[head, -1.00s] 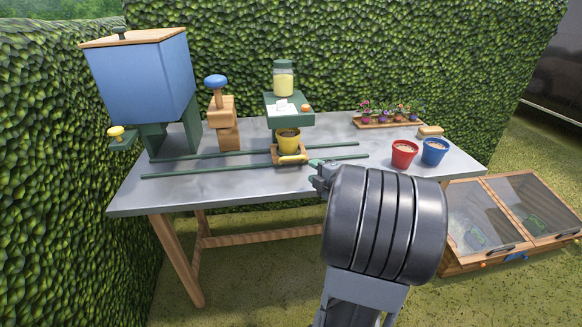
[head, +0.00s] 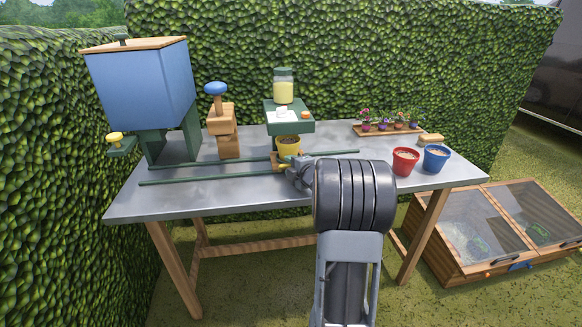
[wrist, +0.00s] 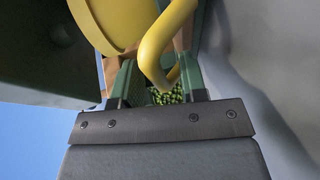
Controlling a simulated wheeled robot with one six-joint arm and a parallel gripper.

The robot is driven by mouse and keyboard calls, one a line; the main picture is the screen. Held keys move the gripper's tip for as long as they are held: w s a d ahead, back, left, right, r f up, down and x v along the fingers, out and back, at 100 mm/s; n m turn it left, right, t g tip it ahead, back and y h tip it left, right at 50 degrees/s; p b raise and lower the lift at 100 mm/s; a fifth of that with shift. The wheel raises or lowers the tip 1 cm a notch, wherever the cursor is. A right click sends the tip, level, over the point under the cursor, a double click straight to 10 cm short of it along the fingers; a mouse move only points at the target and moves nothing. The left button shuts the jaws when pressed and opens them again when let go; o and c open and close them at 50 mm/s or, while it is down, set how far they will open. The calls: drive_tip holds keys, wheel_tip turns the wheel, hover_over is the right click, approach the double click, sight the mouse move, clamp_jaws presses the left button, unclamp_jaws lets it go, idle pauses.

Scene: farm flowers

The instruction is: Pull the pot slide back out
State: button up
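The pot slide (head: 273,158) is a small wooden carrier on the table's green rails. The yellow pot (head: 288,149), filled with dark soil, stands in it under the green dispenser (head: 289,124). My gripper (head: 290,170) is at the front of the slide and hides most of its yellow handle. In the wrist view, my gripper's green fingers (wrist: 158,85) are apart. The curved yellow handle (wrist: 164,42) reaches down at the gap between them; whether it touches either finger I cannot tell. The yellow pot's side (wrist: 115,20) shows beyond it.
A blue hopper (head: 142,85) and a wooden press with a blue knob (head: 216,89) stand left on the grey table (head: 215,200). A red pot (head: 405,161) and a blue pot (head: 436,158) stand right. A flower tray (head: 365,130) lies behind.

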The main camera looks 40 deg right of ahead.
drive_tip(key=shift+c, duration=0.3)
clamp_jaws()
idle(0.4)
